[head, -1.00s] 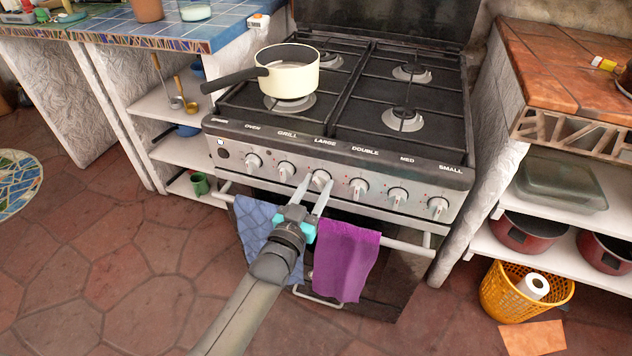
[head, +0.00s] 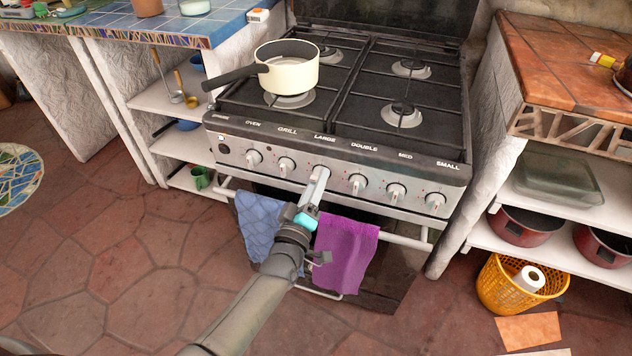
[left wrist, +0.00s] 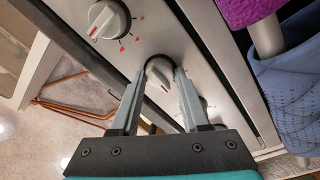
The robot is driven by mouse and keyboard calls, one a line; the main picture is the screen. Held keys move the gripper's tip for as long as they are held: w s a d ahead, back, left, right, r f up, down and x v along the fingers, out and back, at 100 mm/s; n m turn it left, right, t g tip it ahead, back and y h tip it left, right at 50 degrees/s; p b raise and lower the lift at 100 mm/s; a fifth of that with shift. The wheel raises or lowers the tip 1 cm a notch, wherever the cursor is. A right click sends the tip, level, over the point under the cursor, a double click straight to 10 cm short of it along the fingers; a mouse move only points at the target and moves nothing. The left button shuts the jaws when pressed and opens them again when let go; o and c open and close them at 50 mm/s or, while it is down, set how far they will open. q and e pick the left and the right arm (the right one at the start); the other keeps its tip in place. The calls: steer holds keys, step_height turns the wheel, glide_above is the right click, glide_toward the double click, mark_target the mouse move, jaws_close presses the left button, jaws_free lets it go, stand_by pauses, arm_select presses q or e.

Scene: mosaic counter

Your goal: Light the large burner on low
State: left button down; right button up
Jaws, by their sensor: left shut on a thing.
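The stove's front panel has a row of round knobs, and the one under the LARGE label (head: 325,140) is the large burner knob (left wrist: 159,76). My left gripper (head: 318,178) is shut on this knob, with its two fingers on either side of it in the left wrist view. The gripper is rolled, so its fingers nearly overlap in the head view and hide most of the knob. A cream pan (head: 288,72) stands over the front left burner (head: 290,101). I see no flame on any burner. My right gripper is out of view.
The grill knob (head: 286,167) and double knob (head: 357,184) flank the held one. A blue towel (head: 258,225) and a purple towel (head: 345,250) hang on the oven rail (head: 400,239) below. The pan's dark handle (head: 235,76) sticks out left.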

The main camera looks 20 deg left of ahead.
arm_select(q)
steer(key=shift+d+n+y+b, duration=0.1)
steer(key=shift+n+y+b, duration=0.45)
steer(key=shift+n, duration=5.15)
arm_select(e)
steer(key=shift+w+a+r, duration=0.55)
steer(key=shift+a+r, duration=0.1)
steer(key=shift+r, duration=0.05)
arm_select(q)
steer(key=c, duration=0.8)
jaws_free()
steer(key=shift+c, duration=0.2)
steer(key=o, duration=0.5)
steer(key=shift+c, duration=0.2)
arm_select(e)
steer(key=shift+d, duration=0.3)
arm_select(q)
steer(key=shift+s, duration=0.15)
